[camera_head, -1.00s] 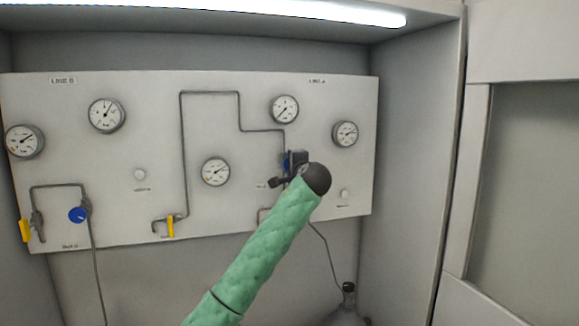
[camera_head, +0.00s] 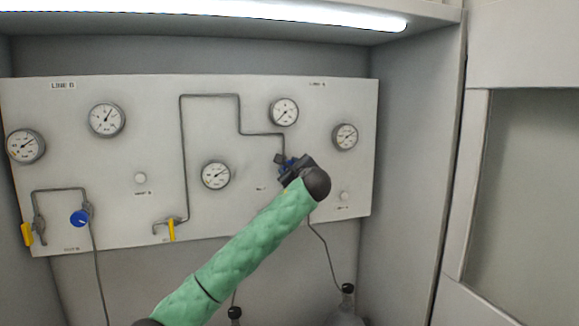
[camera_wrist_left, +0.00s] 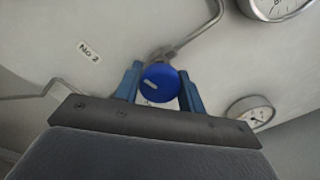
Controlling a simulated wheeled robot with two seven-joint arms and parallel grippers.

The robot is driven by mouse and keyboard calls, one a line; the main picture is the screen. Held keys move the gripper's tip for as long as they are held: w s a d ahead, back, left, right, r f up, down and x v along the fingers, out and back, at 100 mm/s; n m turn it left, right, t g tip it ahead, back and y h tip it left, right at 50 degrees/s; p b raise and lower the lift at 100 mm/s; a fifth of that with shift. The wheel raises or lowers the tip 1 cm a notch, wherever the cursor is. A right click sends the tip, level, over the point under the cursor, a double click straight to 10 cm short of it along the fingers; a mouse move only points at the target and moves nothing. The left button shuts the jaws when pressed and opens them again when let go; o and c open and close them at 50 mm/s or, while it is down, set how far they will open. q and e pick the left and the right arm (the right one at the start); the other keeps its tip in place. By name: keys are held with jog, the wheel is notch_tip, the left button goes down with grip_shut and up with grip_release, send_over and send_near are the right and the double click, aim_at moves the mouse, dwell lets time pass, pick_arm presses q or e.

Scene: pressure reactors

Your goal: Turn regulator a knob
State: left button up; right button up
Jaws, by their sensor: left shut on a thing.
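The blue round regulator knob (camera_wrist_left: 160,84) on the Line A side of the panel sits between the two blue fingers of my left gripper (camera_wrist_left: 161,90). A pale pointer mark shows on the knob face. The gripper is shut on the knob, one finger on each side. In the head view my left gripper (camera_head: 292,170) is at the panel, tilted, and mostly hides this knob; only a bit of blue shows. My right gripper is in neither view.
The panel (camera_head: 110,190) carries several round gauges, with one (camera_head: 284,112) just above my gripper. A second blue knob (camera_head: 79,218) and yellow handles (camera_head: 171,229) are at left. A bottle (camera_head: 347,300) stands below right. The cabinet side wall (camera_head: 415,150) bounds the right.

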pick_arm(q)
jog(key=shift+d+f+m, duration=0.1)
jog(key=shift+f+m, duration=0.1)
jog(key=shift+m, duration=0.7)
jog(key=shift+m+p, duration=0.3)
jog(key=shift+m, duration=0.1)
jog(key=shift+f, duration=0.1)
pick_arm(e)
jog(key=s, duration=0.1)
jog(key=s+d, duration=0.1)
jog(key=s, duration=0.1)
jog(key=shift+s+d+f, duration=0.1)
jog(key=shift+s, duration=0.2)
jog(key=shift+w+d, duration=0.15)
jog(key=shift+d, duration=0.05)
